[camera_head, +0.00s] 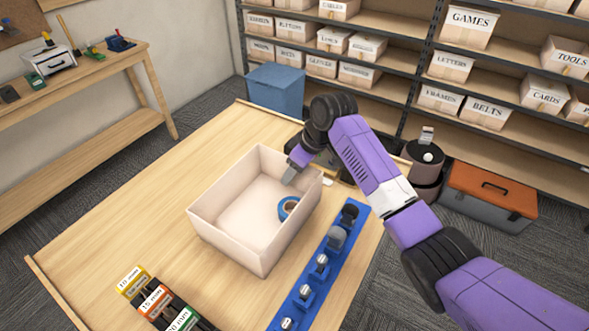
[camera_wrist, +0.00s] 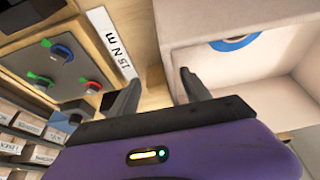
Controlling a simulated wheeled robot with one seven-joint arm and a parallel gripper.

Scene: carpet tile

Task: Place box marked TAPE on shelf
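An open, cream box (camera_head: 228,236) stands on the wooden table with a blue tape roll (camera_head: 287,208) inside. No TAPE lettering shows on its visible sides. The box (camera_wrist: 225,22) and the roll (camera_wrist: 234,42) also show in the wrist view. My gripper (camera_head: 291,171) is at the box's back right rim. In the wrist view, its fingers (camera_wrist: 158,76) are apart with nothing clasped; the right finger overlaps the box wall, and I cannot tell whether they straddle it. The shelf (camera_head: 395,24) stands behind, holding labelled boxes, with bare stretches on its boards.
A blue rack (camera_head: 318,268) lies right of the box, and labelled packs (camera_head: 157,301) stand at the table's front. A blue bin (camera_head: 277,88), a dark round container (camera_head: 425,163) and an orange-lidded toolbox (camera_head: 491,190) stand beyond the table. The table's left part is clear.

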